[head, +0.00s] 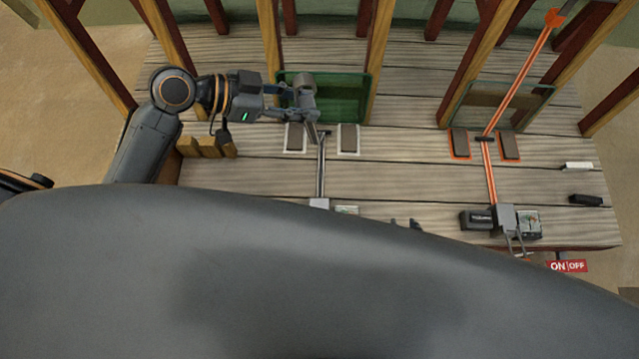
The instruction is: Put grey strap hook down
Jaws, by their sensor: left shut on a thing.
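My left gripper (293,98) reaches in from the left over the wooden deck and is shut on the grey strap hook (306,105). The hook is in front of the green translucent panel. The grey strap (321,165) runs from near the hook down to a grey fitting (319,203) at the deck's near side. Whether the hook touches the deck or panel is unclear. Small dark tips (405,223) show above my grey body and may be my right gripper, mostly hidden.
Two brown pads with white borders, left (295,137) and right (348,139), flank the grey strap. An orange strap (490,172) runs at the right between orange-bordered pads. Wooden posts (380,35) stand behind. An ON/OFF sign (567,266) is at the near right.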

